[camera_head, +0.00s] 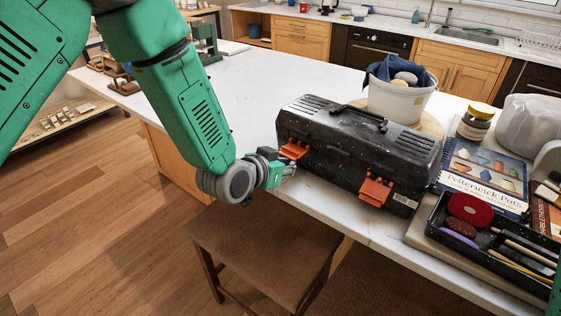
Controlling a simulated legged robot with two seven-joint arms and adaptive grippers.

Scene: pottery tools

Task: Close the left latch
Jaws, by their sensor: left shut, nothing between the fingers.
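A black speckled toolbox (340,158) stands on the white counter with its lid down and two orange latches on its front. The left latch (294,150) appears to stick outward from the front face. The right latch (375,191) also shows lower on the front; its exact angle is hard to tell. My left gripper (289,170) is shut and empty, just below and in front of the left latch. A small gap seems to lie between them, but contact is hard to judge. My right gripper is out of view.
A white bucket with a blue cloth (397,101) stands behind the toolbox. A book (484,180), a jar (475,121) and a black tool tray (437,212) crowd the right. A brown stool (265,244) stands below the counter edge. The counter (268,88) is clear behind left.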

